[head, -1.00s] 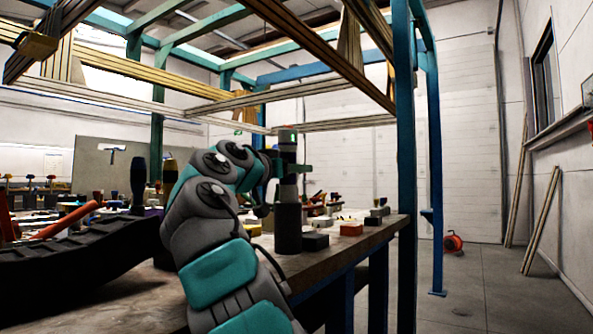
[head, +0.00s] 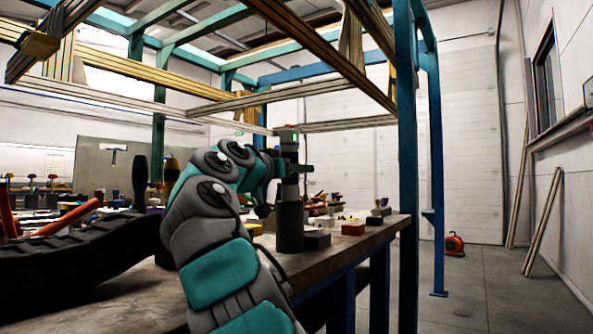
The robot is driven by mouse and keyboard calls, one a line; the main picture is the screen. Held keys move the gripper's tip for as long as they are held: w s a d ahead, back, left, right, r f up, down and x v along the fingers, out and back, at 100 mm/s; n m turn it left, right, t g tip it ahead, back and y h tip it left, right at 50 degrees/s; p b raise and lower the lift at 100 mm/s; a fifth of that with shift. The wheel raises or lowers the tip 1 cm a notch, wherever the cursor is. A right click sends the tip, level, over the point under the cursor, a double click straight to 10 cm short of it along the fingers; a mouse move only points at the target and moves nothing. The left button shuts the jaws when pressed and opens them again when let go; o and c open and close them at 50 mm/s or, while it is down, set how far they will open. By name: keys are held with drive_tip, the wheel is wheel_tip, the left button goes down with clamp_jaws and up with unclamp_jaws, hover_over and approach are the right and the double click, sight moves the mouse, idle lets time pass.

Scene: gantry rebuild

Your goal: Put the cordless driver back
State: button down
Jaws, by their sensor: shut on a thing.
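Directly below stands a dark upright cylinder (head: 290,230) on the workbench (head: 345,251). A grey, narrower part shows between the driver and the cylinder's top. I cannot tell whether the driver's lower end is inside the cylinder or only above it.
A black block (head: 317,239) and a red block (head: 353,229) sit right of the cylinder, near the bench edge.

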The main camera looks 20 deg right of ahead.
drive_tip(key=shift+s+a, duration=0.1)
drive_tip(key=shift+r+p, duration=0.5)
drive_tip(key=shift+r, duration=0.1)
drive_tip(key=shift+s, duration=0.1)
drive_tip(key=shift+s+a+f+b, duration=0.15)
drive_tip(key=shift+s+f+b, duration=0.15)
drive_tip(key=shift+s+b, duration=0.05)
idle(1.4)
